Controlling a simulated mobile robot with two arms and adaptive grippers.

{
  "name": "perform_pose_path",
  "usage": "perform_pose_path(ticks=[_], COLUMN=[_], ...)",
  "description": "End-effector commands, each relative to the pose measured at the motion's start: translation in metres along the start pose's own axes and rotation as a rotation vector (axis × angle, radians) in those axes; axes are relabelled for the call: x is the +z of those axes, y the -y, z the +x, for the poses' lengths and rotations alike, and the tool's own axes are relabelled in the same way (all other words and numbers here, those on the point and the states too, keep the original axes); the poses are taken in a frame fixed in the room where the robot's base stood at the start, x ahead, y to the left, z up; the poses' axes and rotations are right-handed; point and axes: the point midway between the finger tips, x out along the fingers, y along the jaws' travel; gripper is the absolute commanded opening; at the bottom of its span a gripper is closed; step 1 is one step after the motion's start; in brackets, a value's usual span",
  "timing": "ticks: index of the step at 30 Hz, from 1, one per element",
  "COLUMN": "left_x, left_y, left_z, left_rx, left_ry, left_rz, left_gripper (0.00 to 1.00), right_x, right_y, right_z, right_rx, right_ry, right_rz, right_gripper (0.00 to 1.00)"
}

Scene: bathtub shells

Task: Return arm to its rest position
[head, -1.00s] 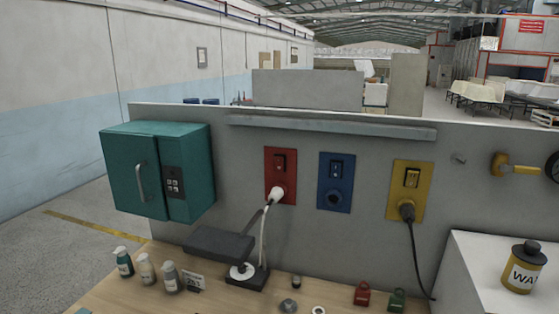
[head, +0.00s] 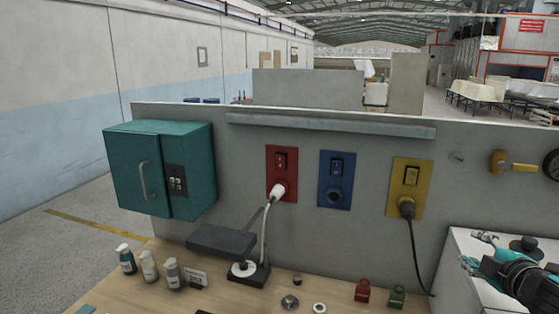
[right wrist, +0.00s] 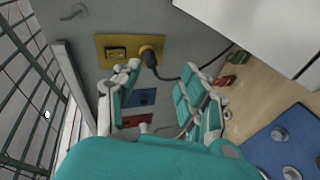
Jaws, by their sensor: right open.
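My right gripper (head: 474,251) is at the right edge of the head view, over the white box (head: 455,262) and in front of the can (head: 527,244), whose black lid still shows. In the right wrist view its two teal fingers (right wrist: 162,82) are spread with nothing between them. Beyond them is the grey panel with the yellow outlet (right wrist: 116,52), the black plug in it. My left gripper is in neither view.
The panel also carries a red outlet (head: 281,160) with a white plug, a blue outlet (head: 336,180), a yellow lever (head: 514,166) and a teal cabinet (head: 160,170). A lamp (head: 222,241), bottles (head: 149,266) and padlocks (head: 362,291) stand on the wooden bench.

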Motion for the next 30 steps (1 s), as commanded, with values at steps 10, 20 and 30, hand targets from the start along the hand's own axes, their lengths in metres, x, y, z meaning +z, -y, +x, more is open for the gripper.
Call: perform_pose_path(ticks=[10, 20, 30], left_x=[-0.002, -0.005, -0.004], left_y=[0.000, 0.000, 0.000], left_z=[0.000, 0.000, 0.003], left_rx=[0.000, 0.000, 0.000], left_ry=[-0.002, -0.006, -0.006], left_rz=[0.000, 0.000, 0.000], left_gripper=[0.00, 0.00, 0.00], right_x=[-0.085, -0.089, -0.080], right_y=[0.243, 0.359, 0.418], right_z=[-0.050, -0.148, -0.224], right_rx=[-0.389, -0.640, -0.781], right_ry=[0.076, 0.384, 0.664], right_rz=[0.459, 0.825, 1.027], right_gripper=[0.42, 0.42, 0.42])
